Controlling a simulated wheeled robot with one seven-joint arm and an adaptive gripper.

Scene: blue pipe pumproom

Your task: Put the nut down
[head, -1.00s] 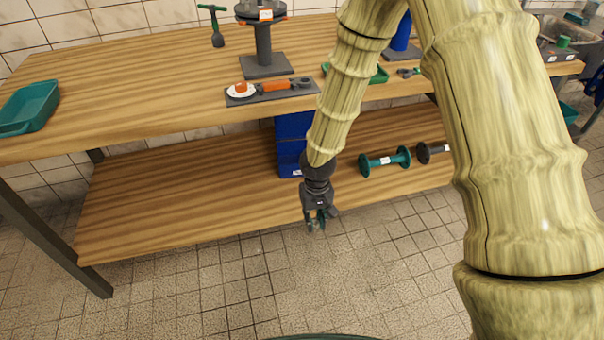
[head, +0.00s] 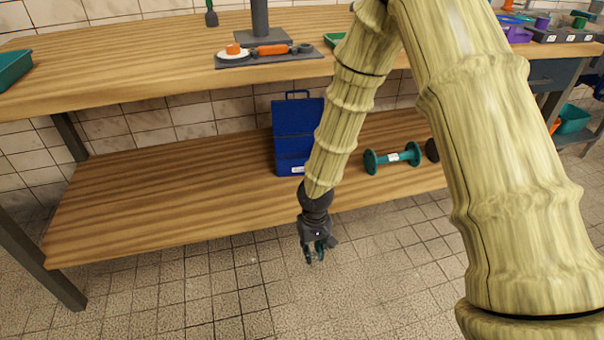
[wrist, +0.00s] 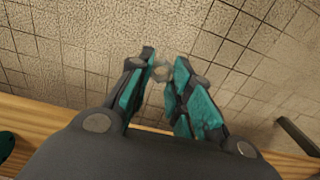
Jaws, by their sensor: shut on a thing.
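My gripper (head: 314,256) hangs in front of the bench's lower shelf, over the tiled floor. In the wrist view its teal-padded fingers (wrist: 161,75) are shut on a small greyish nut (wrist: 161,70) at their tips. The nut is small and blurred, partly covered by the pads. In the head view the nut is too small to make out. It is held in the air, with floor tiles behind it.
The wooden bench top (head: 150,72) is above and behind my gripper. The lower shelf (head: 160,205) is largely clear at left. A blue box (head: 296,140) and a teal spool (head: 392,158) stand on it. A grey board (head: 270,57) with orange parts lies on the bench top.

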